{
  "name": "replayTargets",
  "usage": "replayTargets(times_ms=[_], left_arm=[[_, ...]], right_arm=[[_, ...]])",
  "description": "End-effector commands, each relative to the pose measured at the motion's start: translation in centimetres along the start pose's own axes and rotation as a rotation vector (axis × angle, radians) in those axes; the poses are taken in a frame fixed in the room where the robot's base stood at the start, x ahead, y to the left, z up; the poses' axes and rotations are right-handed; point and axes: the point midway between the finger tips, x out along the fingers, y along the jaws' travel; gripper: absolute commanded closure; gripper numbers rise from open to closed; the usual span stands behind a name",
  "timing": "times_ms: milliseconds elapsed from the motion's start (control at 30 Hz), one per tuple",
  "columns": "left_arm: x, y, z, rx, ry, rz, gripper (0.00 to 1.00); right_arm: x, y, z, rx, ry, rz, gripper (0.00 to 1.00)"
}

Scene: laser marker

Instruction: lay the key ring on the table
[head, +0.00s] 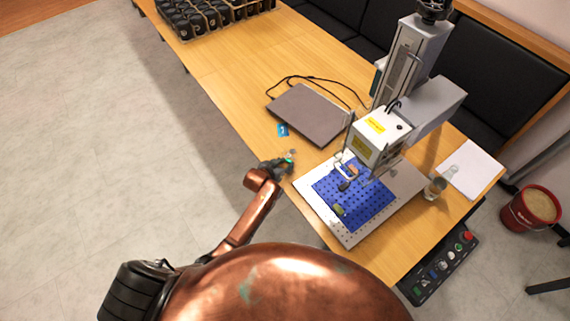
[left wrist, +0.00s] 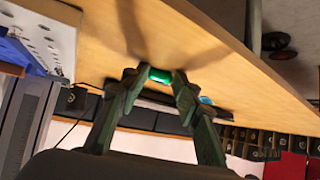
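My left gripper (head: 288,162) is at the table's near-left edge, left of the marking machine's base plate. In the left wrist view its fingertips (left wrist: 160,76) close on the sides of a small bright green piece (left wrist: 159,74), which I take to be the key ring. A speck of this green (head: 289,160) shows at the gripper in the head view, with a small pale bit beside it. Whether it touches the table (head: 235,75) is too small to tell. My right gripper is in neither view.
A closed grey laptop (head: 305,114) and a blue card (head: 283,130) lie just beyond the gripper. The laser marker (head: 380,137) stands over a blue perforated mat (head: 368,209) with a few small items. Black cups in a crate (head: 190,38) stand at the far end. Bare wood lies between.

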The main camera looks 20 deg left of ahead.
Motion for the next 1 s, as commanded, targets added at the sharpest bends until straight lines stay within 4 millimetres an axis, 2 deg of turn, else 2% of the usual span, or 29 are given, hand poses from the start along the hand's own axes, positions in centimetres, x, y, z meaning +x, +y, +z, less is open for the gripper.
replayTargets(times_ms=[33, 100, 400, 567, 1000], left_arm=[[0.2, 0.1, 1.7, -0.006, -0.03, 0.002, 0.62], [0.2, 0.1, 1.8, -0.007, -0.031, 0.002, 0.6], [0.1, -0.1, 1.8, -0.009, -0.031, 0.001, 0.6], [-0.7, -0.1, 0.6, -0.009, -0.028, 0.001, 0.6], [-9.7, 0.0, -0.1, -0.004, -0.017, 0.001, 0.6]], right_arm=[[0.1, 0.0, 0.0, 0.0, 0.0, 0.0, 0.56], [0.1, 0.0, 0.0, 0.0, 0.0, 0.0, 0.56], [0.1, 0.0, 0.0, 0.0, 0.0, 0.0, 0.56], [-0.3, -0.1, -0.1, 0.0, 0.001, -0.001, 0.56], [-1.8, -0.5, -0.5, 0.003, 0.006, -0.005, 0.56]])
